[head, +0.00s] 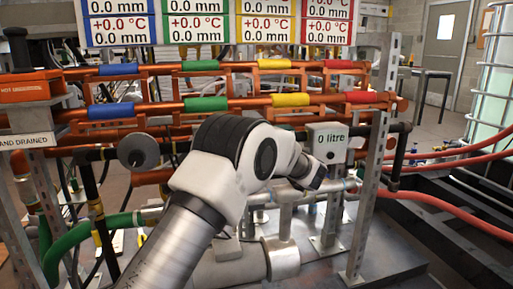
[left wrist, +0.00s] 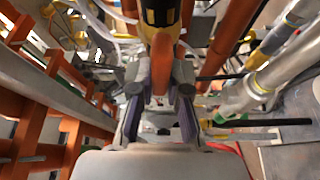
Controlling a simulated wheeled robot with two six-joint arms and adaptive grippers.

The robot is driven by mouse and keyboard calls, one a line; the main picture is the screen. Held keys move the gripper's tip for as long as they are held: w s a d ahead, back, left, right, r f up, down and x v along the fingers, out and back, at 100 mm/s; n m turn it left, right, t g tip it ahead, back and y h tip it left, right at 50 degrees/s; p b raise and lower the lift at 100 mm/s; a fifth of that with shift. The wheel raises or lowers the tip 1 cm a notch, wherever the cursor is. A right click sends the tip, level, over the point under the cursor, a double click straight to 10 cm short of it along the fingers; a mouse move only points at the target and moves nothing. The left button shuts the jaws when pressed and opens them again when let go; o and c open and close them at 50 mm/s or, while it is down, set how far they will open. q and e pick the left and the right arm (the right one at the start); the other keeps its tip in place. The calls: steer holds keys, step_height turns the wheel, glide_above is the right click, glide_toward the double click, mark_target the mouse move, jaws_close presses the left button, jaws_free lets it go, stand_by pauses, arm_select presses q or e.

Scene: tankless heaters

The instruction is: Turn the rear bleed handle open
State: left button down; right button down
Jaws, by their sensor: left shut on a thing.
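The arm with the white joint housing reaches up from the bottom middle of the head view. I take it as my left arm. Its gripper (head: 314,177) is at the pipework just below the grey "0 litre" box, mostly hidden behind the wrist. In the left wrist view, the left gripper (left wrist: 159,88) has its two fingers on either side of an orange handle-like part (left wrist: 161,68), shut on it. A yellow and black piece (left wrist: 160,14) sits beyond it. I cannot tell for certain that this part is the rear bleed handle. My right gripper is not in view.
Orange pipes with blue, green, yellow and red sleeves (head: 289,100) run across behind the arm. The "0 litre" box (head: 327,143) is close above the gripper. A grey steel upright (head: 373,160) stands to the right. Red hoses (head: 455,158) run at the far right.

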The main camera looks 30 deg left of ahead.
arm_select(q)
steer(key=c, duration=1.1)
jaws_free()
steer(key=shift+c, duration=0.2)
steer(key=shift+d, duration=0.1)
steer(key=v, duration=1.1)
steer(key=shift+s+d, duration=0.15)
steer(key=shift+d, duration=0.2)
